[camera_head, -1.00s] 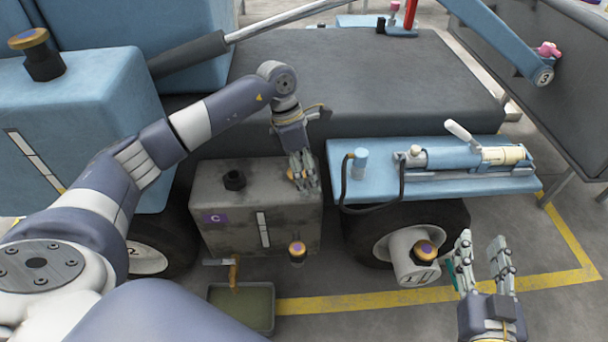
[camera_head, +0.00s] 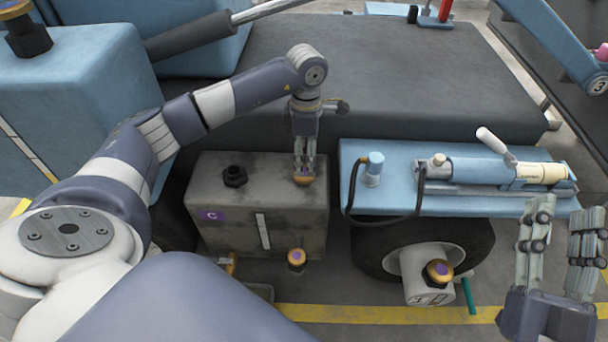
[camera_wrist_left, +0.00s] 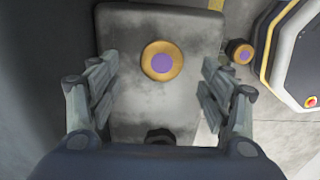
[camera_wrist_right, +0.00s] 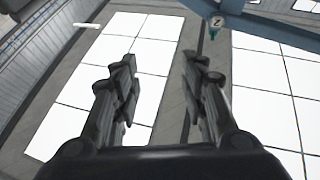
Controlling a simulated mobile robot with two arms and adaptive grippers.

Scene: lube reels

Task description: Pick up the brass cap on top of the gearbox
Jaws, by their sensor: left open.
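The brass cap (camera_head: 303,179) with a purple centre lies on top of the grey gearbox (camera_head: 285,225), near its right end. It also shows in the left wrist view (camera_wrist_left: 162,61), ahead of the fingers and centred between them. My left gripper (camera_head: 305,172) points down just above the cap, with its fingers open and apart on either side in the wrist view (camera_wrist_left: 160,90). In the head view the fingers partly hide the cap. My right gripper (camera_head: 560,225) is open and empty at the right, with nothing between its fingers in its wrist view (camera_wrist_right: 160,85).
A black open neck (camera_head: 235,176) stands on the gearbox left of the cap. A second brass cap (camera_head: 297,258) is on the gearbox's front, and another (camera_head: 439,271) on a white canister (camera_head: 428,291). A blue shelf (camera_head: 400,205) with a grease pump (camera_head: 490,171) stands close right.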

